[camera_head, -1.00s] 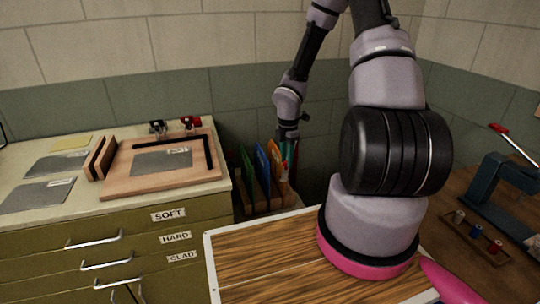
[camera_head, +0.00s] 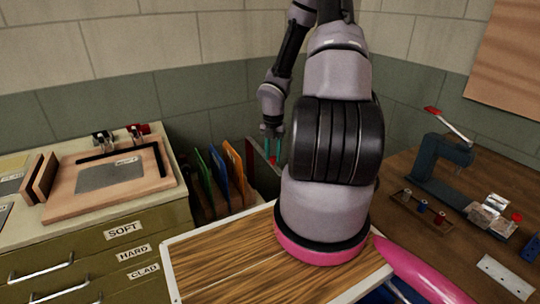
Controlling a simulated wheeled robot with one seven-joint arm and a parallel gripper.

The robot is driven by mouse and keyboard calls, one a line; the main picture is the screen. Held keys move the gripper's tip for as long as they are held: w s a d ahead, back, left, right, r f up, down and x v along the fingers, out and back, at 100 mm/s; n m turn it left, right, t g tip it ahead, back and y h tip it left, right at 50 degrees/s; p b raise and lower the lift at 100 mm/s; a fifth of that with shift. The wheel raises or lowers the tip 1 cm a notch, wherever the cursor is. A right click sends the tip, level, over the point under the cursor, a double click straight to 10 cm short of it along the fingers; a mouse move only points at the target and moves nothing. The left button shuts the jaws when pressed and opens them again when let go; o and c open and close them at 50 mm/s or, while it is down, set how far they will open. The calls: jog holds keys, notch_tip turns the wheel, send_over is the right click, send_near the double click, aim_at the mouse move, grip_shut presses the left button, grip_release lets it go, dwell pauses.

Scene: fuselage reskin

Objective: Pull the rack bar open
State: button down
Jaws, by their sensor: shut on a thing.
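The rack (camera_head: 207,212) stands on the floor side of the drawer cabinet and holds upright green, blue and orange panels. The rack bar (camera_head: 257,156) is a grey strip at the rack's right end, slanting away from the orange panel, with a red part near my gripper. My gripper (camera_head: 272,160) points down with teal fingers and is shut on the rack bar at that red part. The fingertips are small here, and my arm hides the area just right of them.
A drawer cabinet (camera_head: 95,235) with a wooden board (camera_head: 60,195) on top is at left. A wood-topped surface (camera_head: 225,265) is in front. A workbench (camera_head: 440,205) with a blue lever press (camera_head: 440,160) and small parts is at right.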

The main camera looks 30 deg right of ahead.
jog(key=c, duration=0.6)
grip_release()
notch_tip(320, 180, up, 11)
jog(key=shift+f, duration=0.1)
dwell(0.4)
